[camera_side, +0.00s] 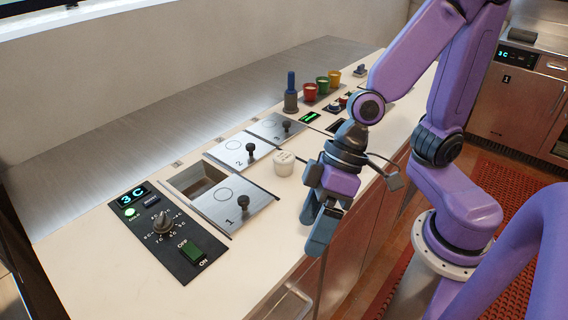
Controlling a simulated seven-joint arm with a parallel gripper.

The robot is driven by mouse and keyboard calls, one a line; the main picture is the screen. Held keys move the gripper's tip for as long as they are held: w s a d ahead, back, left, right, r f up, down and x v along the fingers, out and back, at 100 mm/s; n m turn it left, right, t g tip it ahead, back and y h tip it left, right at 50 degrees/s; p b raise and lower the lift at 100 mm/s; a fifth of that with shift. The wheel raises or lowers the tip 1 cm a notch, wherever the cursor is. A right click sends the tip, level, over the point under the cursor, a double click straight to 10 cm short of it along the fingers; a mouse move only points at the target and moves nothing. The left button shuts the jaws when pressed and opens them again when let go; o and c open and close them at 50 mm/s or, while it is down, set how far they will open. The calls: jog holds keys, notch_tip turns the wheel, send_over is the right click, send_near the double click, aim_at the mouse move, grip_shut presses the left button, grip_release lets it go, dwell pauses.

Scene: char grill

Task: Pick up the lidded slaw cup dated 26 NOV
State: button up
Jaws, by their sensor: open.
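A small white lidded cup (284,163) stands upright on the pale counter, just right of the lidded wells. Faint marks show on its lid, but I cannot read a date. My gripper (314,229) is open and empty, pointing down near the counter's front edge. It is to the right of and nearer the camera than the white cup, apart from it. No other white lidded cup is clearly seen.
Steel lids 1 (236,203), 2 (239,151) and 3 (277,128) have black knobs; an open well (190,181) shows beside lid 1. A control panel (160,230) lies at front left.

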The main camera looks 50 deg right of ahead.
jog(key=w+a+m+t, duration=0.3)
jog(key=w+a+m, duration=0.1)
jog(key=w, duration=0.2)
jog(key=m+t+h, duration=0.5)
jog(key=m+h, duration=0.8)
jog(key=h, duration=0.2)
send_near(284, 157)
jog(key=x, duration=1.2)
jog(key=shift+w+f, duration=0.1)
jog(key=shift+c, duration=0.4)
jog(key=c, duration=1.1)
